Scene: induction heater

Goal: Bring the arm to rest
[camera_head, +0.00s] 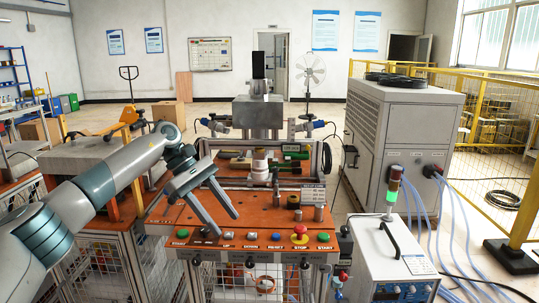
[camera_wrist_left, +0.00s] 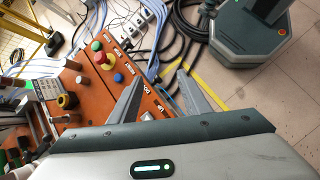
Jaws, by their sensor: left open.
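My left arm (camera_head: 90,195) reaches in from the left in the head view. My left gripper (camera_head: 228,225) is open and empty, tilted over the front of the orange-topped workbench (camera_head: 175,215), above its row of push buttons. In the left wrist view, the two fingers of my left gripper (camera_wrist_left: 160,77) stand apart with nothing between them. The bench edge and dark cables show beyond them. My right gripper is not in view.
A red emergency button (camera_head: 300,230) sits on the bench's front panel. The heater fixture (camera_head: 258,112) stands behind. A white control box (camera_head: 388,255) and a grey cabinet (camera_head: 385,150) are to the right. Blue hoses (camera_head: 425,215) run to the floor. Another bench (camera_head: 70,170) is at left.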

